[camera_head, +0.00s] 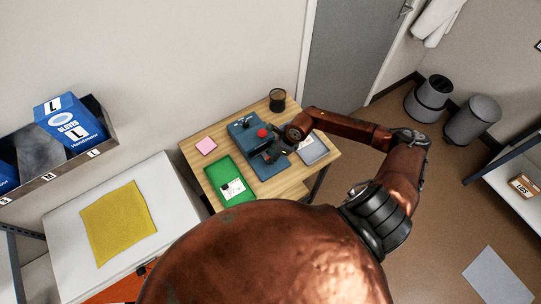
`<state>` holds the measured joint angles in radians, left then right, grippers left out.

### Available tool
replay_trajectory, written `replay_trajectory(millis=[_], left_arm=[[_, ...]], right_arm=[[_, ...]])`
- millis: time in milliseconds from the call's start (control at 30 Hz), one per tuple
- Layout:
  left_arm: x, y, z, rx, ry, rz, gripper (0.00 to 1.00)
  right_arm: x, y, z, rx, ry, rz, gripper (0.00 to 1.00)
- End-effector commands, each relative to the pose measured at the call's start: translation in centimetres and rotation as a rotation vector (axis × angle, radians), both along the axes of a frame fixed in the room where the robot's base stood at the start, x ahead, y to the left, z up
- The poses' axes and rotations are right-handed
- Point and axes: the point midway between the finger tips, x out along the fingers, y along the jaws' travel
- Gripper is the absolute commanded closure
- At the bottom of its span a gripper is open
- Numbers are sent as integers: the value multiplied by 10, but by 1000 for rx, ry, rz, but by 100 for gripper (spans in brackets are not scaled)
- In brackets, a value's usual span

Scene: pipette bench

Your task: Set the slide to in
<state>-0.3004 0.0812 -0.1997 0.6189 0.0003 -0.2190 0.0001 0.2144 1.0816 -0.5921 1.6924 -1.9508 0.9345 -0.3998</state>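A blue device (243,131) with a red round knob stands on the small wooden table (214,147). It seems to be the thing with the slide, but the slide itself is too small to make out. My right arm reaches in from the right over the table. My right gripper (273,152) is at the device's right side, close to the red knob. It is dark and small, partly hidden by the wrist, and I cannot tell whether it touches the device or is open. My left gripper is not in view.
On the table are a green mat or folder (226,178), a pink note pad (206,146), a black mesh cup (277,101) and a grey tablet-like thing (313,151). A white bench with a yellow cloth (118,222) stands left. Bins (472,121) stand right.

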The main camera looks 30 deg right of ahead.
Motion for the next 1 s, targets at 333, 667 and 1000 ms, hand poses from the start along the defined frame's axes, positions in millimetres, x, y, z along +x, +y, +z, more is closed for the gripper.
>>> replay_trajectory(millis=[333, 667, 1000], left_arm=[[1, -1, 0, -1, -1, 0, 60], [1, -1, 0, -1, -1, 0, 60], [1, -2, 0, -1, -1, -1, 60]], right_arm=[[-19, -21, 65, -5, -1, 2, 64], [-29, -29, 98, -1, -1, 1, 64], [-29, -29, 99, 1, -1, 0, 64]])
